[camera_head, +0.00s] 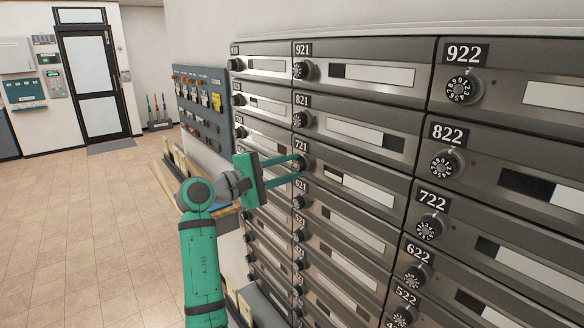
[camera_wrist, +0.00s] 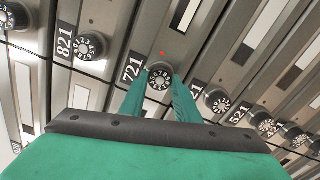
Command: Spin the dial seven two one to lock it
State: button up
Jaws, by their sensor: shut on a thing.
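The dial of mailbox 721 (camera_head: 301,163) sits just below its black "721" label in the head view. It also shows in the wrist view as a black dial with white numbers (camera_wrist: 160,77). My gripper (camera_head: 301,168) reaches in from the left, its two green fingers on either side of this dial. In the wrist view the fingertips (camera_wrist: 161,84) are shut on the dial's sides. A small red light (camera_wrist: 162,54) shows on the panel by the 721 dial in the wrist view. The dial's exact number setting is too small to read.
Neighbouring dials stick out close by: 821 (camera_head: 302,119) above, 621 (camera_head: 300,202) below and 722 (camera_head: 430,228) to the right. A grey panel with switches (camera_head: 203,101) stands at the left. Open tiled floor (camera_head: 85,215) lies left of my arm.

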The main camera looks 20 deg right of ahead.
jog(key=m, duration=0.6)
jog(key=shift+m, duration=0.3)
jog(key=m, duration=0.4)
jog(key=shift+w, duration=0.2)
jog(key=shift+s+d+m, duration=0.1)
jog(key=shift+d+m, duration=0.1)
jog(key=shift+m, duration=0.9)
jog(key=m, duration=0.3)
jog(key=shift+a+f+m, duration=0.2)
jog(key=shift+a+m, duration=0.1)
jog(key=shift+a, duration=0.1)
jog(key=m, duration=0.3)
jog(key=shift+f+m, duration=0.1)
jog(key=shift+m, duration=0.2)
jog(key=m, duration=0.5)
jog(key=shift+d, duration=0.1)
jog(key=shift+m, duration=1.6)
jog(key=shift+w+m, duration=0.25)
jog(key=shift+m, duration=0.05)
